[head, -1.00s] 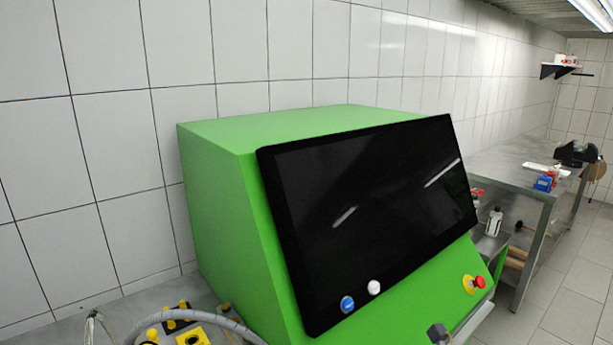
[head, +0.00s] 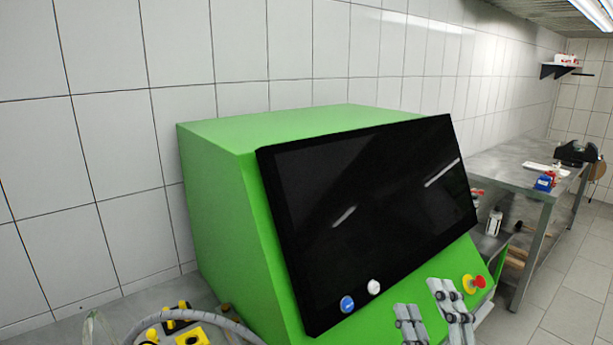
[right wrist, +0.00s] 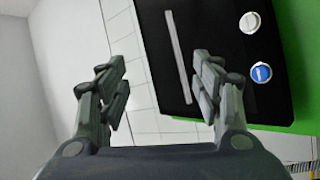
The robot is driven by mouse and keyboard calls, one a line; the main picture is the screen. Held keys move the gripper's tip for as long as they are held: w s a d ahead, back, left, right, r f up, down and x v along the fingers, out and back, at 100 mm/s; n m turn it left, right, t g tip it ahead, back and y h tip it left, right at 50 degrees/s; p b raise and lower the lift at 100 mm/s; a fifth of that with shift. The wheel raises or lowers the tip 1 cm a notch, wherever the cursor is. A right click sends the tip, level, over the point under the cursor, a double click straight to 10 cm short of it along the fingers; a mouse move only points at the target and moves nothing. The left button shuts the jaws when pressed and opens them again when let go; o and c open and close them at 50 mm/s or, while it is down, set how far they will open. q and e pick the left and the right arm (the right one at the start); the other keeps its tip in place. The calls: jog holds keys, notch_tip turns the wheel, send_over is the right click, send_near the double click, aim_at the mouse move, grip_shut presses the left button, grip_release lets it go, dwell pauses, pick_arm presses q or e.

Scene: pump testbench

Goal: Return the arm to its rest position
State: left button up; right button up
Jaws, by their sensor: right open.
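My right gripper (head: 430,312) is at the lower right of the head view, in front of the sloped front of the green test bench (head: 215,185). Its two fingers stand apart with nothing between them. In the right wrist view the open fingers (right wrist: 163,95) show at left and right, with the tiled wall and part of the black screen (right wrist: 190,60) beyond them. The rest of the right arm is hidden below the head view's edge. My left gripper does not show in either view.
A grey hose (head: 215,320) and yellow parts (head: 190,337) lie at the lower left. A metal table (head: 510,165) stands at the right.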

jog(key=s+d+f+m+g+h, duration=0.35)
jog(key=f+m+g, duration=0.2)
jog(key=f, duration=0.45)
jog(key=s+d+f+m+g+h, duration=0.35)
jog(key=d+f+m+g, duration=0.2)
jog(key=f, duration=0.45)
jog(key=s+a+f+m+g+y, duration=0.1)
jog(key=s+a+f+g+y, duration=0.1)
jog(key=s+a+f+g, duration=0.35)
jog(key=s+a+f+m+g+y, duration=0.1)
jog(key=s+a+f+g, duration=0.1)
jog(key=s+f, duration=0.6)
jog(key=s+f+g+b, duration=0.1)
jog(key=s+f, duration=0.1)
jog(key=f, duration=1.2)
jog(key=s+f+g+b, duration=0.1)
jog(key=s+f, duration=0.1)
jog(key=f, duration=1.2)
jog(key=s+d+f, duration=0.3)
jog(key=s+f, duration=1.3)
jog(key=shift+s+g+b, duration=0.3)
jog(key=shift+g+b, duration=0.05)
jog(key=shift+b, duration=0.1)
